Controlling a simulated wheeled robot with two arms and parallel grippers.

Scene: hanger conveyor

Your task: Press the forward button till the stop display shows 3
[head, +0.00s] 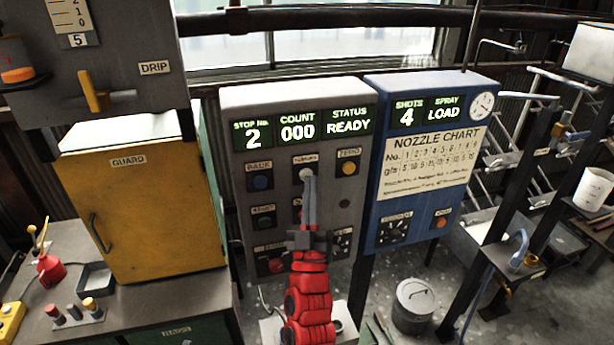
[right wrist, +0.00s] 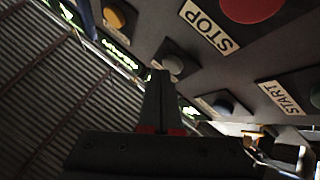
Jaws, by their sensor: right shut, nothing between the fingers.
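The grey control panel (head: 235,105) has a stop display (head: 254,134) that reads 2. Beside it the count reads 000 and the status reads READY. The pale forward button (head: 306,174) sits in the top row, between the blue back button (head: 262,181) and the yellow zero button (head: 348,168). My right gripper (head: 309,182) is shut and empty, its fingertips at the forward button's lower edge. In the right wrist view the fingertips (right wrist: 160,76) are close beside the pale button (right wrist: 173,63); I cannot tell whether they touch. My left gripper is not in view.
The blue spray panel (head: 378,165) stands to the right. A yellow guard cabinet (head: 150,215) stands to the left.

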